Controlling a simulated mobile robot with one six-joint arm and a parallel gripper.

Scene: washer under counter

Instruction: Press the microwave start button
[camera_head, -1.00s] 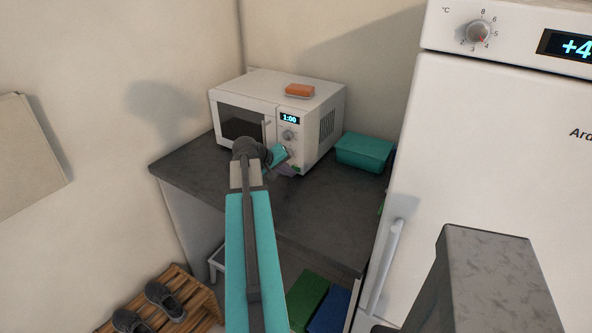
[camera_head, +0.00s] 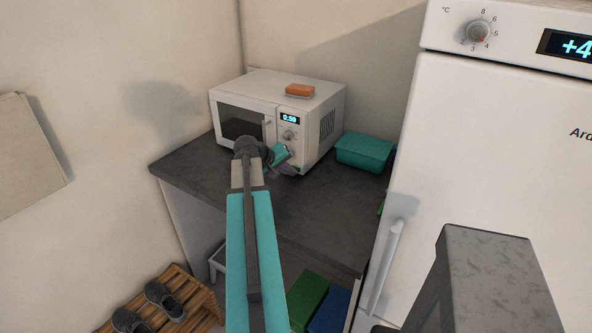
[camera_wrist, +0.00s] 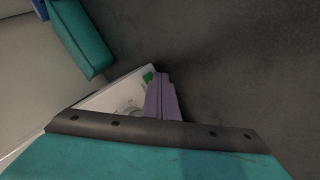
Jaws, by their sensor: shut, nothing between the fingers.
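The white microwave (camera_head: 268,97) stands on the dark counter with its door shut. Its lit display (camera_head: 290,119) reads what looks like 0:59. A round dial (camera_head: 289,135) is below the display. The green start button (camera_wrist: 148,77) shows in the wrist view, low on the panel, right beside my purple fingertips. In the head view my gripper covers the button. My gripper (camera_head: 287,169) is shut and empty, at the lower part of the control panel; it also shows in the wrist view (camera_wrist: 160,80). I cannot tell whether the fingertips touch the button.
An orange sponge-like block (camera_head: 299,90) lies on the microwave. A teal container (camera_head: 364,152) stands on the counter to its right. A white fridge (camera_head: 490,180) rises at the right. The dark counter (camera_head: 310,210) in front is mostly clear.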

